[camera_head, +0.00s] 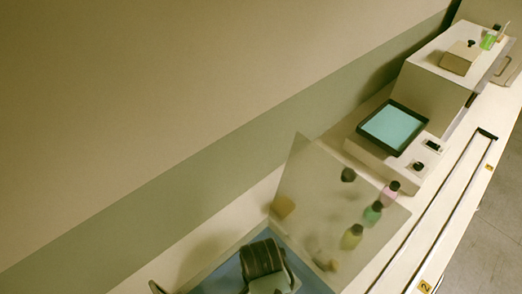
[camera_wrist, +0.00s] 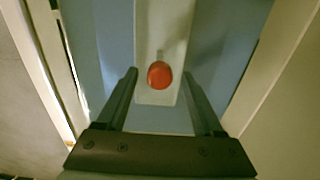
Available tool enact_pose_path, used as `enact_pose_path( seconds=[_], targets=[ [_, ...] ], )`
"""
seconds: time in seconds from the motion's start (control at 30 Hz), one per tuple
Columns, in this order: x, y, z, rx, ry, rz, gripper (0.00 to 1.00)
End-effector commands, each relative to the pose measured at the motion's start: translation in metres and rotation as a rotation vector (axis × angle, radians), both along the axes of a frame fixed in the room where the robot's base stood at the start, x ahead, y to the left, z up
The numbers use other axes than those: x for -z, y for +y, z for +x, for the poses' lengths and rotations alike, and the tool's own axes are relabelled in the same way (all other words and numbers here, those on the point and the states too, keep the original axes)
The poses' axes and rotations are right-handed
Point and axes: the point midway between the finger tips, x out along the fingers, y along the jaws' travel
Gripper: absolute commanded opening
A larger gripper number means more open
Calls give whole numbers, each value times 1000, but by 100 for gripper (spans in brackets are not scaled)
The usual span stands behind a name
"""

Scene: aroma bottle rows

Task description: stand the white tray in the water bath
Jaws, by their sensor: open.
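In the wrist view a long white piece, which looks like the white tray (camera_wrist: 160,30), lies below my gripper (camera_wrist: 160,76) over a blue surface. A round orange-red thing (camera_wrist: 160,75) sits on it near its close end. My gripper is open, with one finger on each side of the white piece; I cannot tell whether they touch it. The water bath (camera_head: 393,126) is in the head view at the right, with a black rim and pale teal water. The white tray cannot be made out in the head view.
A see-through panel (camera_head: 318,185) stands between my arm and the bath. Several small bottles show at it, among them a pink one (camera_head: 389,194) and a green one (camera_head: 373,213). A grey box-like device (camera_head: 437,78) stands behind the bath. A rail (camera_head: 440,205) runs along the right.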

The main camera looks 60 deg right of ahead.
Motion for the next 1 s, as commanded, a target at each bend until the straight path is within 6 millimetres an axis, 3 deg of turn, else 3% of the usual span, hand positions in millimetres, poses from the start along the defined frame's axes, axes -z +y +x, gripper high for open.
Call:
enact_pose_path(
  seconds=[0.1,0.23,0.67,0.77,0.87,0.97,1.0],
  targets=[
    [-23,0,1,-1,-4,-2,69],
    [-39,0,1,0,-3,-2,69],
    [-52,-3,7,-19,-21,-16,69],
    [-73,-13,40,-113,-119,-96,69],
    [-121,-24,101,-288,-297,-252,69],
    [-197,-23,169,-497,-517,-463,69],
    [-231,-17,192,-574,-602,-552,69]
  ],
)
